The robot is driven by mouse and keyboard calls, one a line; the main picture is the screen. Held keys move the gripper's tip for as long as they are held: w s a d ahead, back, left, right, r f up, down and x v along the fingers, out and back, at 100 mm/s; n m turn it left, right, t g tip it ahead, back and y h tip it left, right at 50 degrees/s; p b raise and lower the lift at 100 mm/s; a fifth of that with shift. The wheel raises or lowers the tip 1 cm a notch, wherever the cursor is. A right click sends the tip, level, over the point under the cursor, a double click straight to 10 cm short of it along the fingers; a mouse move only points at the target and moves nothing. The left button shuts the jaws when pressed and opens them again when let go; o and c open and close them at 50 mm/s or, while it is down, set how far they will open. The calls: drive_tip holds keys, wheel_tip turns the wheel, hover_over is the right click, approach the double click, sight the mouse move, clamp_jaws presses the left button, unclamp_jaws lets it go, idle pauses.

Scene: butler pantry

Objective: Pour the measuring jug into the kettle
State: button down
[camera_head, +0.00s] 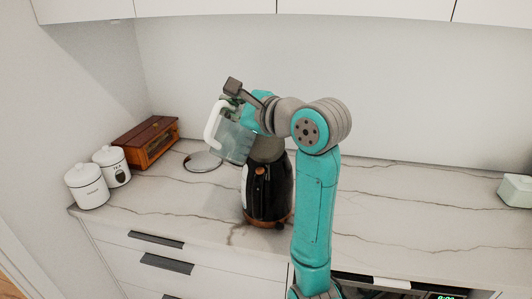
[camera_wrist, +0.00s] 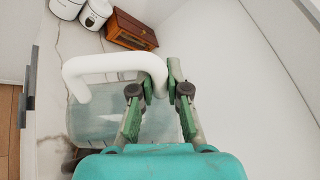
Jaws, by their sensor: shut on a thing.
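The clear measuring jug (camera_head: 236,145) with a white handle is held in the air at the upper left of the kettle, tilted. The jug also shows in the wrist view (camera_wrist: 95,122), bluish and see-through; I cannot tell how much is in it. My gripper (camera_wrist: 160,82) is shut on the jug's white handle (camera_wrist: 112,64); the gripper also shows in the head view (camera_head: 238,98). The black kettle (camera_head: 268,190) with copper-coloured trim stands upright on the counter. The jug's lower right edge overlaps the kettle's top in the picture. I cannot see whether liquid is flowing.
A round, pale-centred disc (camera_head: 203,161) lies on the marble counter behind left. A wooden box (camera_head: 150,142) and two white canisters (camera_head: 87,187) stand at the left. A pale green container (camera_head: 515,190) is at the far right.

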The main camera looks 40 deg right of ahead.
drive_tip(key=shift+w+d+r+m+y, duration=0.15)
drive_tip(key=shift+d+r+m, duration=0.35)
drive_tip(key=shift+m, duration=0.15)
drive_tip(key=shift+w+d+r+m+y, duration=0.1)
drive_tip(key=shift+d+r+m+y, duration=0.05)
drive_tip(key=shift+d+r+m, duration=0.4)
idle(2.0)
drive_tip(key=shift+w+d+r+m+g, duration=0.15)
drive_tip(key=shift+d+r+m, duration=0.25)
drive_tip(key=shift+m, duration=0.2)
drive_tip(key=shift+w+d+r+m+g, duration=0.15)
drive_tip(key=shift+d+r+m, duration=0.15)
drive_tip(key=shift+d+m, duration=0.25)
idle(3.6)
